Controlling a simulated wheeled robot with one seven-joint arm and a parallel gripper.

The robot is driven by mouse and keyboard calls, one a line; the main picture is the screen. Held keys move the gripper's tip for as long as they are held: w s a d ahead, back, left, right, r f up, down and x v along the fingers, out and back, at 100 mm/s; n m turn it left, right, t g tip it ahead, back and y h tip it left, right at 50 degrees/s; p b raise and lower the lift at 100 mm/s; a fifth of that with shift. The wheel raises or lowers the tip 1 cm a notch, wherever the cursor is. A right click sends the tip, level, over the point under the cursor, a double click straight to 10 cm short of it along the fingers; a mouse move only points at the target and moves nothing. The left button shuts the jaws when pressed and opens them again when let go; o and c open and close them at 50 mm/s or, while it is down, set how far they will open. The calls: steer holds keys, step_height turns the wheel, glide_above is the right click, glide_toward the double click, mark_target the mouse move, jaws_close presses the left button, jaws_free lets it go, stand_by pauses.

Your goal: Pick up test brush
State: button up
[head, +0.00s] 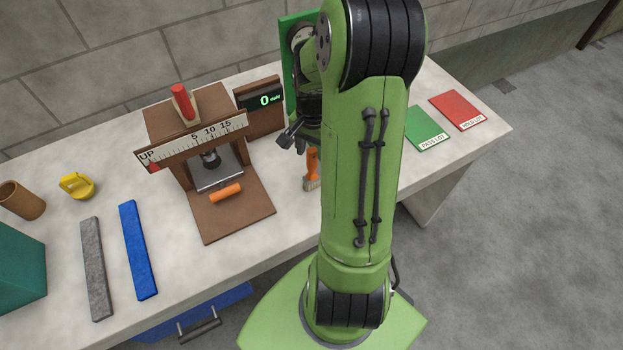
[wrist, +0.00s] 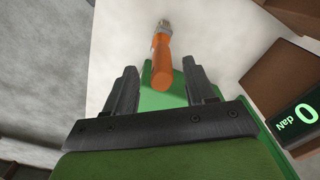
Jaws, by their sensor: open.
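The test brush (head: 312,170) has an orange handle and pale bristles. In the head view it lies on the worktable just right of the brown press, partly hidden by my arm. In the wrist view the brush (wrist: 161,62) lies ahead of and between my fingers, its handle end closest to me. My gripper (wrist: 161,82) is open and empty, with a finger on either side of the handle end and no visible contact. In the head view my gripper (head: 289,138) shows at the left edge of my arm, its far side hidden.
A brown press (head: 238,220) with a scale and an orange cylinder (head: 226,193) stands left of the brush. A display (head: 262,100) reading 0 daN and a green panel (head: 290,62) stand behind. Green (head: 427,130) and red (head: 459,110) cards lie at right.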

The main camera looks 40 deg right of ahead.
mark_target(312, 160)
step_height(312, 160, down, 4)
steer(key=shift+w+a+f, duration=0.1)
steer(key=shift+w, duration=0.05)
steer(key=shift+c, duration=0.9)
jaws_close()
step_height(312, 160, up, 10)
steer(key=shift+r+p, duration=0.15)
steer(key=shift+p, duration=0.5)
